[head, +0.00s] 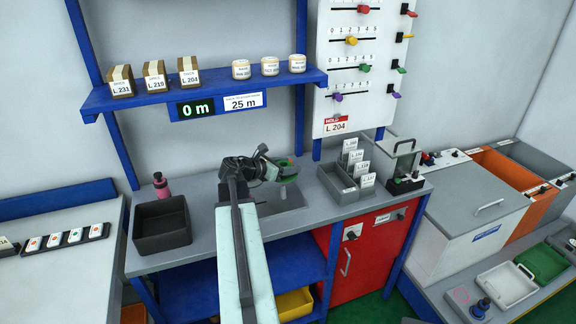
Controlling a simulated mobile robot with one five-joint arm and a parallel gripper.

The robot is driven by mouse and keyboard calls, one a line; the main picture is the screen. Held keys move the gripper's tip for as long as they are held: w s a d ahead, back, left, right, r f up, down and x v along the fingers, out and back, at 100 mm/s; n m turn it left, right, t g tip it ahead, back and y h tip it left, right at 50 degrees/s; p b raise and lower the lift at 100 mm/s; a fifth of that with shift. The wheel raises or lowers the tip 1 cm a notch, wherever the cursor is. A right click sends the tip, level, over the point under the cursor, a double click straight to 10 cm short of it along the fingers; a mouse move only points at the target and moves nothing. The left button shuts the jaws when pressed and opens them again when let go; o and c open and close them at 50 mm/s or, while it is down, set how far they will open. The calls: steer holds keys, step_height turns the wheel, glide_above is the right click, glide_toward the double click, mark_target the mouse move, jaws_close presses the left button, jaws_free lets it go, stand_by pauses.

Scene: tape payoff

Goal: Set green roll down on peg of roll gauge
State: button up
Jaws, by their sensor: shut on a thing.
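My gripper (283,168) is above the grey workbench, in the middle of the head view. It is shut on the green roll (289,180), which shows only as a small patch of green among the dark fingers. A grey plate (290,200) lies on the bench just below the roll and looks like the base of the roll gauge. The peg is hidden behind my gripper and arm. I cannot tell whether the roll touches it. A display reading 0 m (195,108) hangs on the shelf front above, beside a 25 m label (244,102).
A black bin (162,240) and a pink bottle (162,189) stand left on the bench. A grey card rack (340,187) and a green-and-black device (405,184) stand right. The blue shelf (220,88) above bears boxes and jars. A slider board (335,75) is behind.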

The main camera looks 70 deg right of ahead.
steer(key=b, duration=0.4)
glide_above(288, 195)
steer(key=shift+d+f, duration=0.1)
steer(key=shift+f, duration=2)
steer(key=shift+f, duration=0.15)
steer(key=shift+f+b, duration=1.35)
steer(key=shift+f, duration=0.05)
steer(key=shift+f, duration=0.1)
steer(key=shift+f+b, duration=0.8)
steer(key=shift+b, duration=0.1)
steer(key=shift+f, duration=0.1)
steer(key=shift+f+b, duration=0.5)
steer(key=shift+b, duration=0.1)
steer(key=shift+f, duration=0.1)
